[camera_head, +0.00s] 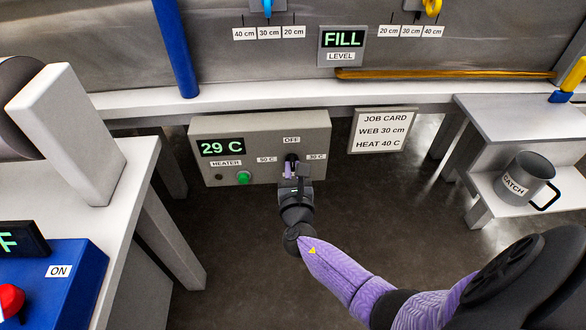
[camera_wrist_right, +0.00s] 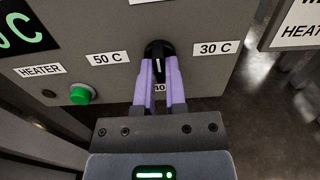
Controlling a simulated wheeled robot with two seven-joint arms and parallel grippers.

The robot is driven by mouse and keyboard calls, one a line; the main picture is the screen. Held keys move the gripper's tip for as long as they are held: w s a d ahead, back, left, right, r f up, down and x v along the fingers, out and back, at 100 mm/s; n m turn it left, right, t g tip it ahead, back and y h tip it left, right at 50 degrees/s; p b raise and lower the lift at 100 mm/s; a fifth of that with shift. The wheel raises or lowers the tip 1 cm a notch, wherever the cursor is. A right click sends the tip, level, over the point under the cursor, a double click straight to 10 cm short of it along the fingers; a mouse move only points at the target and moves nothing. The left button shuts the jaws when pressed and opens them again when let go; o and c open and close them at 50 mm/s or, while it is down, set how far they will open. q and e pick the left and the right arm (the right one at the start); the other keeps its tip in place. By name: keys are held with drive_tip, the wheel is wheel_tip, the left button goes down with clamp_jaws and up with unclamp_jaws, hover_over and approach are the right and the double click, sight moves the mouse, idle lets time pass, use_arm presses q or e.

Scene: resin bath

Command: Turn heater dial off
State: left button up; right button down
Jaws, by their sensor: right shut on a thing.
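The heater dial (camera_wrist_right: 155,47) is a black knob on the grey heater box (camera_head: 235,130). In the head view the dial (camera_head: 291,157) sits below the OFF label (camera_head: 291,140), between the 50 C and 30 C labels. A white mark shows on the dial's lower part in the wrist view, above a partly hidden 40 label (camera_wrist_right: 159,87). My right gripper (camera_head: 289,168) is shut on the dial, its purple fingers (camera_wrist_right: 159,72) on either side of it. The heater display (camera_head: 222,147) reads 29 C. My left gripper is not in view.
A green button (camera_head: 243,178) is on the box's lower left. A job card (camera_head: 381,131) reads WEB 30 cm, HEAT 40 C. A grey CATCH mug (camera_head: 522,181) stands on the right shelf. A white table (camera_head: 130,165) is at left. Dark floor below the box is clear.

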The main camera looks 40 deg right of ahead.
drive_tip(key=c, duration=0.7)
unclamp_jaws()
use_arm(q)
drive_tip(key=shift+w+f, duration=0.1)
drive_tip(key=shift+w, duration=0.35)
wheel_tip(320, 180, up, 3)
drive_tip(key=p, duration=0.3)
use_arm(e)
drive_tip(key=v, duration=1)
